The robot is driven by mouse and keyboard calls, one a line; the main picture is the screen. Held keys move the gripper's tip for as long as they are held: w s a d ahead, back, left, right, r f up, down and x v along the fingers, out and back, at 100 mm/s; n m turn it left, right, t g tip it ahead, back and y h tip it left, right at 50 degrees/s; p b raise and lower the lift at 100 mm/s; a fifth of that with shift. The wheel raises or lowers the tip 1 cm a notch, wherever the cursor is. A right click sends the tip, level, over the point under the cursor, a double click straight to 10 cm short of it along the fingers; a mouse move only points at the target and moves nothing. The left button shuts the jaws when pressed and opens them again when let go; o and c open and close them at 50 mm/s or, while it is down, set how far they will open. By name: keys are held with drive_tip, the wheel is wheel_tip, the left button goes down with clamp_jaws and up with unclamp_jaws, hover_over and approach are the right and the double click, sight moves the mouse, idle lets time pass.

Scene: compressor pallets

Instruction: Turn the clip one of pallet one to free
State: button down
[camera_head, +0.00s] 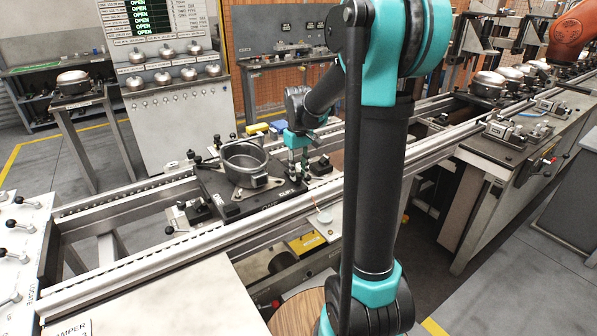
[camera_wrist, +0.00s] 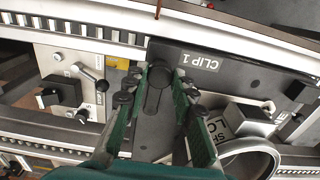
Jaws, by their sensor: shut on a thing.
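Pallet one (camera_head: 262,197) is a dark plate on the conveyor rails, with a round metal compressor housing (camera_head: 243,163) on it. In the wrist view the pallet (camera_wrist: 235,73) carries a white "CLIP 1" label (camera_wrist: 200,62). Clip one (camera_wrist: 157,88) is a dark, rounded lever beside that label, between my green fingers. My gripper (camera_wrist: 158,92) is shut on it, pointing down at the pallet. In the head view my gripper (camera_head: 299,163) is at the pallet's right end, and the clip is too small to make out there.
Conveyor rails (camera_head: 130,280) run along both sides of the pallet. Black-knobbed levers (camera_wrist: 92,75) stand beside it in the wrist view. The housing's rim (camera_wrist: 250,150) lies close to my right finger. A panel with several metal domes (camera_head: 165,75) stands behind.

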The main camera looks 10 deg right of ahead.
drive_tip(key=c, duration=1.2)
unclamp_jaws()
wheel_tip(320, 180, up, 12)
drive_tip(key=s+d+f+m+t, duration=0.1)
drive_tip(key=s+f, duration=0.5)
drive_tip(key=s, duration=0.1)
drive_tip(key=s+d+f+m+t, duration=0.1)
drive_tip(key=s+f+m, duration=0.1)
drive_tip(key=s+f, duration=0.5)
drive_tip(key=s+d+f+m+t, duration=0.1)
drive_tip(key=s+f+t, duration=0.1)
drive_tip(key=s+f, duration=0.5)
drive_tip(key=shift+s+d, duration=0.15)
drive_tip(key=shift+s, duration=0.55)
